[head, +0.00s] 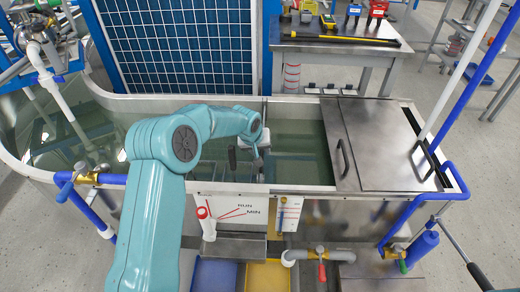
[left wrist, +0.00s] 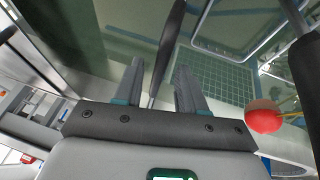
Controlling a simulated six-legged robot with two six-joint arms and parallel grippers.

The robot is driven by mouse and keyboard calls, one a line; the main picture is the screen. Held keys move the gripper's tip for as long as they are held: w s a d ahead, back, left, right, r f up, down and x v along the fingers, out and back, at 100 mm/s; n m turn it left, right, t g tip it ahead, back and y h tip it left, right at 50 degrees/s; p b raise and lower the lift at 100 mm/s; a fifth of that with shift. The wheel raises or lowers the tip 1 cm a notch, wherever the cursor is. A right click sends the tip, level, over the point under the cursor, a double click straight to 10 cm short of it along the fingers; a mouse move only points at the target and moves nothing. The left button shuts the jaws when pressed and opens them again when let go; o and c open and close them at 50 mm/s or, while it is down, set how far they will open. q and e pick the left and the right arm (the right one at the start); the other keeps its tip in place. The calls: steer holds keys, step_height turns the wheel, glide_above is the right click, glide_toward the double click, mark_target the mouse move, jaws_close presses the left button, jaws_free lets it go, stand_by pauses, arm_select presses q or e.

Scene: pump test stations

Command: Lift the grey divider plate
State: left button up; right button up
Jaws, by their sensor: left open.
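The grey divider plate (head: 265,112) stands on edge across the water tank, between the left basin and the right section. Its near part is hidden behind my left wrist. In the left wrist view a thin dark grey strip (left wrist: 168,45), which looks like the plate's edge, runs between the two fingers. My left gripper (head: 258,160) reaches over the tank near the divider. In the left wrist view the left gripper (left wrist: 158,82) is open, with a finger on each side of the strip. I cannot tell whether either finger touches it. My right gripper is not in view.
A steel lid (head: 375,135) with a handle covers the tank's right end. A red float ball (left wrist: 263,115) is right of the fingers in the wrist view. Blue pipes (head: 430,210) and a RUN/MIN gauge panel (head: 235,212) line the front. A workbench (head: 335,40) stands behind.

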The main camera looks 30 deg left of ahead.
arm_select(q)
jaws_close()
steer(key=shift+w+r, duration=0.15)
steer(key=shift+r, duration=0.3)
step_height(320, 180, up, 15)
steer(key=p, duration=0.7)
steer(key=shift+a, duration=0.1)
steer(key=shift+c, duration=0.9)
jaws_free()
steer(key=shift+o, duration=0.9)
steer(key=shift+f, duration=0.15)
